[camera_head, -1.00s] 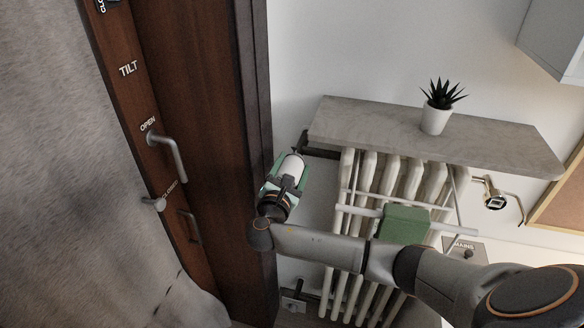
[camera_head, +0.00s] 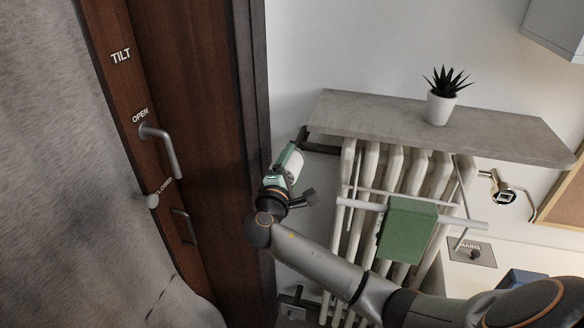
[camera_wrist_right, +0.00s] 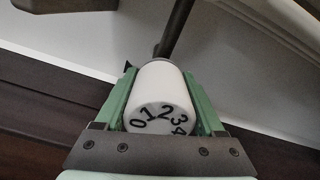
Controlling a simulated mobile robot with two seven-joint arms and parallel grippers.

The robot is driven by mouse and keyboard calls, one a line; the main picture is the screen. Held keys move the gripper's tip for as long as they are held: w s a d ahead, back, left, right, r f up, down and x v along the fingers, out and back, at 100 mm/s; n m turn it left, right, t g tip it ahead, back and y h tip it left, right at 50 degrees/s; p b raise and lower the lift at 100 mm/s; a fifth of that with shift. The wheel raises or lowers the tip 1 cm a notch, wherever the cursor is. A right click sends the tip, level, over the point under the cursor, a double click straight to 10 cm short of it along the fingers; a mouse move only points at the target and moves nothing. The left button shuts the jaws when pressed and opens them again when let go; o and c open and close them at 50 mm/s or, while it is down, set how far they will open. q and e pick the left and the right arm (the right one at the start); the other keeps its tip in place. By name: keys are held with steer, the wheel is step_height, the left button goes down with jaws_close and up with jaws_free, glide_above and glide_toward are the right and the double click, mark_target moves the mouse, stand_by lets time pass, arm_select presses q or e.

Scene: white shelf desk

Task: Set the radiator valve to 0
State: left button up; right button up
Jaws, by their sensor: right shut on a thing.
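The radiator valve (camera_wrist_right: 163,88) is a white cylinder with the black digits 0 to 4 on its end face, at the end of a dark pipe. In the wrist view, the 0 is at the left of the row of digits and a small black pointer (camera_wrist_right: 128,66) shows beyond the knob at its upper left. My right gripper (camera_wrist_right: 163,100) is shut on the knob, one green finger along each side. In the head view my right gripper (camera_head: 288,165) is at the radiator's upper left, with part of the white knob (camera_head: 295,167) showing. My left gripper is out of view.
The white radiator (camera_head: 350,250) stands under a grey stone shelf (camera_head: 400,125) with a potted plant (camera_head: 440,105). A green box (camera_head: 407,230) hangs on a rack in front of it. A brown door frame (camera_head: 215,120) with a handle (camera_head: 165,145) and a grey curtain are at the left.

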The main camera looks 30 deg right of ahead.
steer(key=shift+f+m+b, duration=0.15)
steer(key=shift+m+b, duration=0.15)
steer(key=shift+m, duration=0.2)
steer(key=shift+a, duration=0.1)
steer(key=o, duration=1.3)
steer(key=shift+o, duration=0.2)
steer(key=b+v, duration=0.1)
steer(key=v, duration=1.1)
steer(key=shift+s, duration=0.3)
steer(key=shift+a, duration=0.1)
